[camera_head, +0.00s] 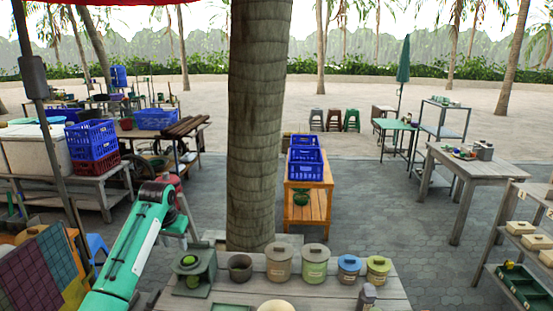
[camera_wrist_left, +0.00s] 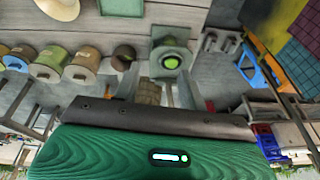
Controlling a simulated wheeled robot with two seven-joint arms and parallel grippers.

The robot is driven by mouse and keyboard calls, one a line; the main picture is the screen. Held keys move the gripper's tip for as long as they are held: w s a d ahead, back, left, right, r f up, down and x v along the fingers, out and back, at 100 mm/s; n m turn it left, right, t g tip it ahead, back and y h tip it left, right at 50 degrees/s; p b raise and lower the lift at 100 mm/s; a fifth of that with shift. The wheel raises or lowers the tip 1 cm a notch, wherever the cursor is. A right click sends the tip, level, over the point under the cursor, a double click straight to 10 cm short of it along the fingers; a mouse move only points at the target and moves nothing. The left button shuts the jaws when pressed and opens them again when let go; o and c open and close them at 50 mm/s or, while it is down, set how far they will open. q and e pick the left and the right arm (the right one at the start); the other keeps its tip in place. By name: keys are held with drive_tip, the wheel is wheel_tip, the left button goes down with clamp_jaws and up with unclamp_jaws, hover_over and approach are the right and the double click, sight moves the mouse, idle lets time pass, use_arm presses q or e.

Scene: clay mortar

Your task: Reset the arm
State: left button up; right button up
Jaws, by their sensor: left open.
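My left arm (camera_head: 128,245), teal and white, comes in from the lower left in the head view. Its gripper (camera_head: 166,184) is at the far upper end of the arm, left of the palm trunk, and its fingers are hard to make out there. In the left wrist view the gripper (camera_wrist_left: 158,92) is open, with nothing seen between its fingers. The brown clay mortar (camera_head: 240,267) stands on the near wooden table (camera_head: 230,292), apart from the gripper. It also shows in the left wrist view (camera_wrist_left: 124,57). My right gripper is not in view.
A green square device (camera_head: 194,268) stands left of the mortar. Several lidded canisters (camera_head: 314,264) stand to its right. A palm trunk (camera_head: 257,120) rises behind the table. Blue crates (camera_head: 306,160) sit on an orange stand. A shelf (camera_head: 520,240) is at right; open paving lies between.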

use_arm(q)
drive_tip(key=s+d+f+m, duration=0.1)
drive_tip(key=s+d+f, duration=0.2)
drive_tip(key=s+f, duration=0.75)
drive_tip(key=s+d+f, duration=0.4)
drive_tip(key=s+f, duration=0.6)
drive_tip(key=s, duration=0.1)
drive_tip(key=s+r, duration=0.1)
drive_tip(key=s, duration=2.9)
wheel_tip(320, 180, down, 30)
drive_tip(key=g, duration=0.1)
drive_tip(key=s+a+f+g, duration=0.1)
drive_tip(key=s+a+f, duration=0.2)
drive_tip(key=s+f, duration=1.6)
drive_tip(key=shift+s+f, duration=0.35)
drive_tip(key=shift+f, duration=0.5)
